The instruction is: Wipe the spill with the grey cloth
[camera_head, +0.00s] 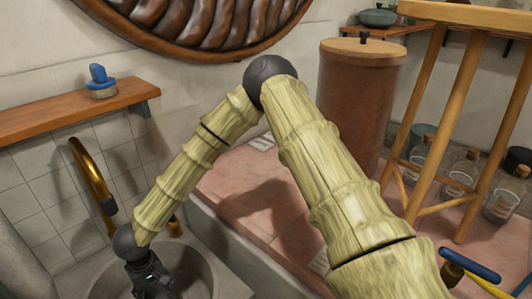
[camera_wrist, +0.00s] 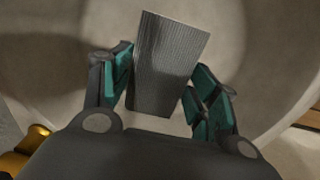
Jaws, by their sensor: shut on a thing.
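My gripper (camera_wrist: 160,95) is shut on the grey cloth (camera_wrist: 170,50). In the wrist view the cloth is a stiff-looking, finely ribbed grey piece between the two teal-padded fingers, standing out past the fingertips. In the head view my gripper (camera_head: 150,277) hangs low at the bottom left, over the round grey basin (camera_head: 203,262), and the cloth cannot be made out there. Behind the cloth in the wrist view is the pale, curved inside of the basin (camera_wrist: 262,65). I cannot make out a spill in either view; my arm and gripper hide part of the basin.
A brass tap (camera_head: 90,177) rises at the basin's left, under a wooden shelf (camera_head: 60,116) with a blue-topped brush (camera_head: 100,83). A pinkish tiled counter (camera_head: 235,192) lies right of the basin. A brown lidded cylinder (camera_head: 355,95) and a wooden stool (camera_head: 455,120) stand farther right.

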